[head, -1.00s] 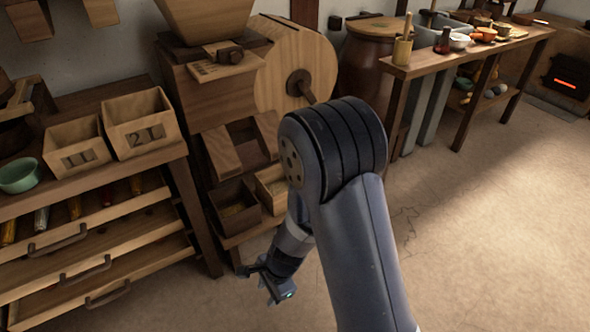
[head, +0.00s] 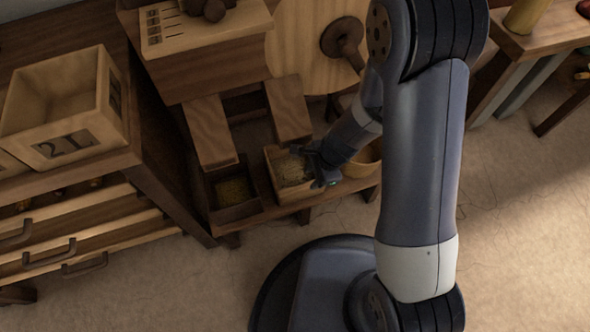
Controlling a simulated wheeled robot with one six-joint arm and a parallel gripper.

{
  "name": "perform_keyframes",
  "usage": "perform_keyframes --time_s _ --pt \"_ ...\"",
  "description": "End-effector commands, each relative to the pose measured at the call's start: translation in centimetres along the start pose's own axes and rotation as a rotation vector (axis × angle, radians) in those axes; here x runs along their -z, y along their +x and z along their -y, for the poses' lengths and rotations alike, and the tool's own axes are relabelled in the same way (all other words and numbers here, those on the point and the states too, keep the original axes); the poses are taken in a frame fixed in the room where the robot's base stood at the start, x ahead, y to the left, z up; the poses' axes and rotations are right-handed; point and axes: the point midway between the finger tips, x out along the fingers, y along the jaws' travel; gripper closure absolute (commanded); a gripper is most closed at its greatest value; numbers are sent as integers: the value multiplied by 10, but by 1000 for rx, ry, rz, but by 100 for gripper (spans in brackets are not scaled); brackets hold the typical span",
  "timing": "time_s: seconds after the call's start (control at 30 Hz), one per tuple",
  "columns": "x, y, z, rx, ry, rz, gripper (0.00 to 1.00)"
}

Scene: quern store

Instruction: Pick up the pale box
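The pale box (head: 296,194) is a small open wooden box with grainy, light-coloured contents. It stands on the low shelf beneath the mill, just right of a darker box. My gripper (head: 308,161) is at the right side of the pale box, over or beside its right rim. I cannot tell whether it touches the box. The fingers are small and dark here, so their opening is unclear.
The dark box (head: 237,213) with yellowish contents stands close on the left. A round tan bowl (head: 362,162) is just right of my gripper. Wooden chutes (head: 211,131) hang above the boxes. Open floor (head: 520,240) lies to the right.

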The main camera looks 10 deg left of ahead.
Motion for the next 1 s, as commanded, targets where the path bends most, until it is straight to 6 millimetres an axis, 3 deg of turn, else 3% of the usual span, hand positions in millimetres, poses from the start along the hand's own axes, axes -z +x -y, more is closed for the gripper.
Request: perform_keyframes --time_s 0.03,0.33,0.6,0.9,1.0 --pt "1 14 -1 -2 0 0 64" --pt "-2 35 0 0 -1 0 64" --pt "-6 72 2 0 0 -1 64" --pt "-7 76 3 1 1 -1 64" --pt "-7 76 3 1 1 -1 71"
